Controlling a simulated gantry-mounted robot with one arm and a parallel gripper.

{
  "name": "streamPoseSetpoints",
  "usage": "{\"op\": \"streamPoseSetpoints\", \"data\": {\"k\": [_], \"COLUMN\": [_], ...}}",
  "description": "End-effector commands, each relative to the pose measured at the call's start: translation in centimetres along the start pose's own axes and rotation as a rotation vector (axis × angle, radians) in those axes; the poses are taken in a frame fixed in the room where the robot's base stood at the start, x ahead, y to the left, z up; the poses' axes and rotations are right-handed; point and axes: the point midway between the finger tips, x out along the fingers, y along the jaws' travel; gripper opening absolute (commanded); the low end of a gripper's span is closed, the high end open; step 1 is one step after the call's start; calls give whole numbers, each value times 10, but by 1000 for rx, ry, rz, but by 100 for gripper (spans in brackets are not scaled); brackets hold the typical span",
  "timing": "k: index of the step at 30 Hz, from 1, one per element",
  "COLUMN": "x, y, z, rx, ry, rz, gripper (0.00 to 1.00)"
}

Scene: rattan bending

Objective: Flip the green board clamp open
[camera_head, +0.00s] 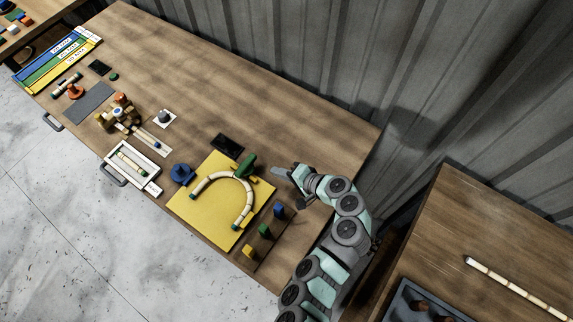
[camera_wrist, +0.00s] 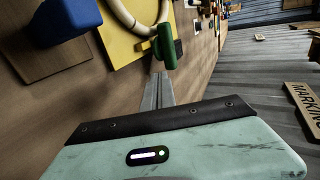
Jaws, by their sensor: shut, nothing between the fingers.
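The green board clamp (camera_head: 245,166) is at the upper edge of the yellow board (camera_head: 207,226), at the top of the curved rattan (camera_head: 212,176). In the wrist view the green clamp (camera_wrist: 167,46) stands just beyond my fingertips, at the rattan's bend. Whether its lever is open or shut is not clear. My gripper (camera_head: 275,170) is to the right of the clamp, with a small gap in the head view. In the wrist view my gripper (camera_wrist: 158,80) has its fingers together and empty, pointing toward the clamp.
Blue (camera_head: 278,211), green (camera_head: 264,231) and yellow (camera_head: 248,251) blocks stand in a row right of the board. A dark flat pad (camera_head: 227,145) and a blue object (camera_head: 182,174) lie beside the board. The table's far right is bare, near a corrugated wall (camera_head: 420,110).

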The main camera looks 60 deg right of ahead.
Motion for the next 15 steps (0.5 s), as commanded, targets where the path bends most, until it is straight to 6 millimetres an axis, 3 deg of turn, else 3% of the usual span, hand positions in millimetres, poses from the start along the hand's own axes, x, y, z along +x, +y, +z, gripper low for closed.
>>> {"op": "streamPoseSetpoints", "data": {"k": [6, 15], "x": [37, 68], "y": [-1, -18], "z": [2, 0], "rx": [2, 0], "ry": [-8, -1], "rz": [1, 0], "gripper": [0, 0]}}
